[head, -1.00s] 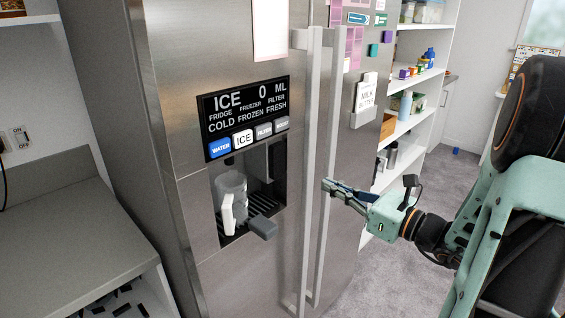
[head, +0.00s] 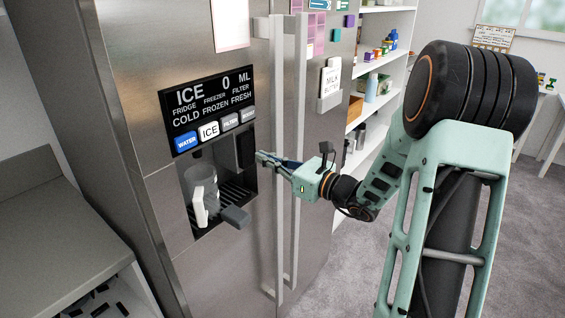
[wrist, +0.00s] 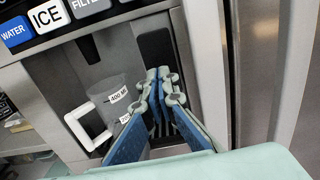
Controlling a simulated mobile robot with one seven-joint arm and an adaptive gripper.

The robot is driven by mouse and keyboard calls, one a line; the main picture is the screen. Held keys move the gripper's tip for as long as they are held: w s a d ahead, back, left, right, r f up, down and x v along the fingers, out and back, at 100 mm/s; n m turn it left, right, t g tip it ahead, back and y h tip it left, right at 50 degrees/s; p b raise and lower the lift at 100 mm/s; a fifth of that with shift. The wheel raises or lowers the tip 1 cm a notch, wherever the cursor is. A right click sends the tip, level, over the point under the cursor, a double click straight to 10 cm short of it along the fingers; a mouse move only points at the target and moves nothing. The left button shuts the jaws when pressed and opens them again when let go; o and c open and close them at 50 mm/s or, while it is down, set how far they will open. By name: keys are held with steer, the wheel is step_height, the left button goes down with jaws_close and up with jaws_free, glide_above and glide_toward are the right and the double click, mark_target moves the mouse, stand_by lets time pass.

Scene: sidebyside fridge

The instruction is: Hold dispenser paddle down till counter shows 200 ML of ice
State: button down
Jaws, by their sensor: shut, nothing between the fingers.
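The dispenser display (head: 205,98) on the steel fridge door reads ICE 0 ML. Below it, the ICE button (head: 209,131) is white. A clear measuring cup (head: 203,185) with a white handle stands in the dispenser recess. The wrist view shows its markings and handle (wrist: 88,122). A grey block-like lever (head: 235,217) sticks out at the recess's lower front. A dark upright panel (wrist: 155,50) is at the recess's right; I cannot tell which is the paddle. My gripper (head: 261,158) is shut and empty at the recess's right opening, right of the cup. Contact cannot be told.
Long vertical door handles (head: 278,165) stand close to my gripper and forearm. A counter (head: 50,215) is at the left. Shelves (head: 385,90) with goods stand behind at the right. The carpeted floor (head: 345,270) is clear in front of the fridge.

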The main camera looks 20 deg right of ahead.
mark_target(248, 151)
steer(key=shift+x, duration=1.45)
steer(key=shift+w, duration=0.1)
